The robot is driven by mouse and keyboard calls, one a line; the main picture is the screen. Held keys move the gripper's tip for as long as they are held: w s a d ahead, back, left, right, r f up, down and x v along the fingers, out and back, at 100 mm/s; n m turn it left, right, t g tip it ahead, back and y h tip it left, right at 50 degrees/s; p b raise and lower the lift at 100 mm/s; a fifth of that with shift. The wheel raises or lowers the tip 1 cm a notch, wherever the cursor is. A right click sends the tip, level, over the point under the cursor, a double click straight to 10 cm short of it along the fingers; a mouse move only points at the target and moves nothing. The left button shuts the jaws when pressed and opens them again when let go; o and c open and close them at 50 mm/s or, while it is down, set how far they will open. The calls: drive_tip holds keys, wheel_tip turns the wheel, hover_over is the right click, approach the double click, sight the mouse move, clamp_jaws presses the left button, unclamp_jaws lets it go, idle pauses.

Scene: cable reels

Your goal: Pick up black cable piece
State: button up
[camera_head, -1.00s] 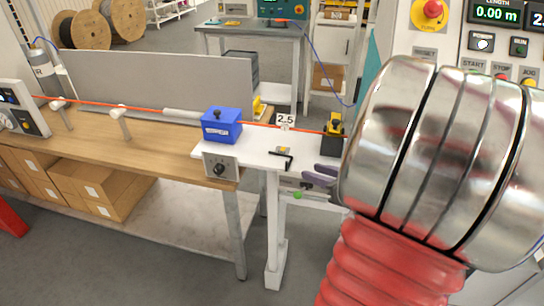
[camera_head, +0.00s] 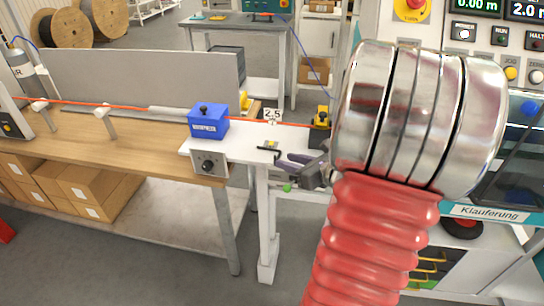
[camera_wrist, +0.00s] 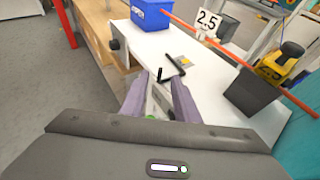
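A short, bent black piece (camera_head: 268,149), which I take for the black cable piece, lies on the white bench top (camera_head: 240,146) near its front edge. In the wrist view the black piece (camera_wrist: 177,66) lies just beyond my fingertips, with one end between their lines. My gripper (camera_head: 284,161) is open, its two purple fingers apart with nothing held between them. In the wrist view the gripper (camera_wrist: 159,80) points at the bench edge. I cannot tell its exact height over the bench.
A blue box (camera_head: 208,122), a 2.5 sign (camera_head: 272,116) and a black-and-yellow device (camera_head: 320,128) stand around the piece. An orange cable (camera_head: 130,107) runs above the bench. A control cabinet stands right.

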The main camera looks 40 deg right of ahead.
sight(275, 157)
drive_tip(key=shift+x, duration=0.95)
drive_tip(key=shift+x, duration=2.6)
clamp_jaws()
